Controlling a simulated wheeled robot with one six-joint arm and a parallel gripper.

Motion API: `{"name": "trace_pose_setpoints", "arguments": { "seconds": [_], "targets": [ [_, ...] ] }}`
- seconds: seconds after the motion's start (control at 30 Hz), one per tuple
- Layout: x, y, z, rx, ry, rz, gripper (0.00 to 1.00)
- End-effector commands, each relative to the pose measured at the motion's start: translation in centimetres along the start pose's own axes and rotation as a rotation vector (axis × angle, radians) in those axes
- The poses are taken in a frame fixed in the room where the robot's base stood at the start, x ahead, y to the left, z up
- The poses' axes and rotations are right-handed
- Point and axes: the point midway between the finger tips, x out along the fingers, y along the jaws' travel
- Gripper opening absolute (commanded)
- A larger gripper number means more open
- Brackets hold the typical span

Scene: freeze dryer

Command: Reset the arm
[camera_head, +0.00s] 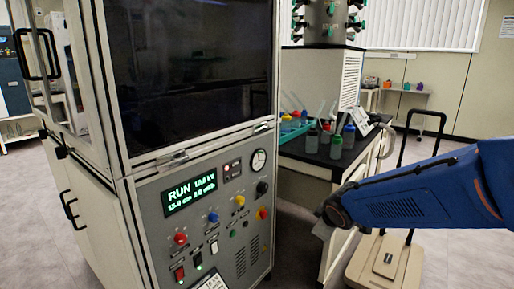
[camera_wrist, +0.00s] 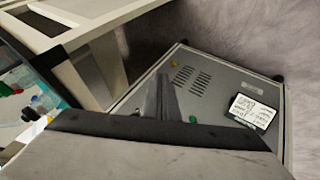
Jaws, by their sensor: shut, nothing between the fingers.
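My blue arm (camera_head: 420,195) reaches in from the right in the head view, in front of the dark bench. Its end is near the right side of the freeze dryer (camera_head: 215,185), and the fingers are hard to make out there. In the wrist view my gripper (camera_wrist: 160,88) is shut and empty, with its fingers pointing toward a grey panel (camera_wrist: 215,85) with vents and a white label. The freeze dryer's lit display (camera_head: 190,194) reads RUN. I cannot tell whether the gripper touches anything.
A black-topped bench (camera_head: 310,157) with capped bottles and a teal tray (camera_head: 292,131) stands right of the freeze dryer. A beige wheeled cart (camera_head: 385,262) with a black handle is below my arm. Open floor (camera_head: 465,265) lies at the right.

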Motion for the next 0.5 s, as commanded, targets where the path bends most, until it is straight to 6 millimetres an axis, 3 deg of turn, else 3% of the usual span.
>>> {"name": "trace_pose_setpoints", "arguments": {
  "seconds": [0.2, 0.5],
  "targets": [
    [-6.0, 0.5, 5.2, 0.218, -0.084, 0.017, 0.0],
    [-13.5, -2.1, 11.7, 0.51, -0.18, -0.001, 0.0]
  ]
}}
